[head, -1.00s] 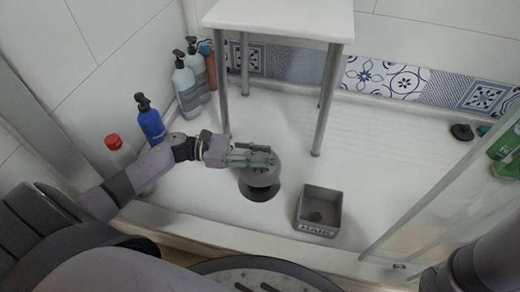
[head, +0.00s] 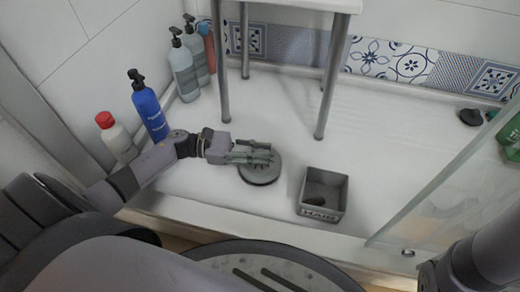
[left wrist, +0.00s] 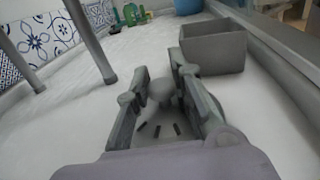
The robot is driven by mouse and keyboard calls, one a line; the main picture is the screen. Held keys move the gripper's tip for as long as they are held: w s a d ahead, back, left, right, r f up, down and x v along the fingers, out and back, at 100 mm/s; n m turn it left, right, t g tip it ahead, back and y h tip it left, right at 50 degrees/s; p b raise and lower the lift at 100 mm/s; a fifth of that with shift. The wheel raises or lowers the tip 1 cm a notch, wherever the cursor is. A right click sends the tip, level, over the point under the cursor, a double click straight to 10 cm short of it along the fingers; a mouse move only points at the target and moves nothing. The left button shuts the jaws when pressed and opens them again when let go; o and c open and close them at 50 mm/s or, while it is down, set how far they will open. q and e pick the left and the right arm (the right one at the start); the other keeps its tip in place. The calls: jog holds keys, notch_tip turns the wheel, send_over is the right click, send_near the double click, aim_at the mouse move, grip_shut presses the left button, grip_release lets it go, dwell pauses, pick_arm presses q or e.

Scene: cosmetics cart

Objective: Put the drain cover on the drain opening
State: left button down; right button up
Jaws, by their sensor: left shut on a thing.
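The grey round drain cover (head: 260,176) is at the middle of the white shower floor. My left gripper (head: 268,154) is shut on its knob from the left, and the cover is roughly level. In the left wrist view the knob (left wrist: 161,88) is between the fingers (left wrist: 160,98), with the slotted disc (left wrist: 160,130) below. The drain opening is hidden under the cover. The cover is at or very near floor level; I cannot tell whether it is fully seated. My right gripper is out of view.
A grey hair bin (head: 323,194) stands just right of the cover. A white stool (head: 285,8) stands behind. A blue bottle (head: 149,108) and a red-capped bottle (head: 117,138) stand left, near my left arm. A glass panel (head: 440,185) is at right.

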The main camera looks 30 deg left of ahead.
pick_arm(q)
jog(key=shift+f, duration=0.5)
jog(key=c, duration=1.3)
grip_release()
jog(key=shift+c, duration=0.2)
notch_tip(320, 180, up, 10)
jog(key=shift+f, duration=0.1)
